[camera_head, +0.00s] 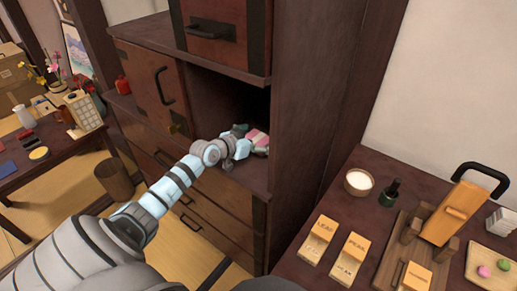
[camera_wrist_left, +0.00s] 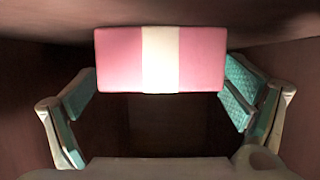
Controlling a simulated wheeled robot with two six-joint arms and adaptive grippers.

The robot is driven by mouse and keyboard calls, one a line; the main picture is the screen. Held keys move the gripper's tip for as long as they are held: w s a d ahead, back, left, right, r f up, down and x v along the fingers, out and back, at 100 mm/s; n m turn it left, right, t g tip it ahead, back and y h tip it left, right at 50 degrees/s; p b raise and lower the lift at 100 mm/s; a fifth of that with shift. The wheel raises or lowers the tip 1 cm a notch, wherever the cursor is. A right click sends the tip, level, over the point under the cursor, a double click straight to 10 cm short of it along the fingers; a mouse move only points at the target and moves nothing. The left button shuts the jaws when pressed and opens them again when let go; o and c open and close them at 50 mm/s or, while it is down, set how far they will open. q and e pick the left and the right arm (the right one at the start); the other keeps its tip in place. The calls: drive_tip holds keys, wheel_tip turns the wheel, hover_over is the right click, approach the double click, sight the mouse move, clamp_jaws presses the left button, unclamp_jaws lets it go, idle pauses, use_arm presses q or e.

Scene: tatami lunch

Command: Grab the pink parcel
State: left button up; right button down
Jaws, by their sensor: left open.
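The pink parcel (camera_wrist_left: 118,60) is a pink box with a cream band around its middle. In the head view the parcel (camera_head: 261,139) sits in the open dark compartment of the wooden cabinet. My left gripper (camera_head: 243,141) reaches into that compartment and is right at the parcel. In the left wrist view the left gripper (camera_wrist_left: 160,100) is open, with one finger near each end of the parcel. The right fingertip pad overlaps the parcel's right end in the picture; I cannot tell whether it touches. My right gripper is not in view.
The dark cabinet (camera_head: 290,120) has a side wall close to the right of my gripper and a shelf above. A side table (camera_head: 330,205) at the right holds boxes, a candle and a bottle. A low table (camera_head: 50,140) stands at the left.

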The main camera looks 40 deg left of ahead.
use_arm(q)
drive_tip(key=shift+w+f, duration=0.1)
drive_tip(key=shift+w, duration=0.15)
drive_tip(key=shift+s, duration=0.1)
drive_tip(key=c, duration=1.3)
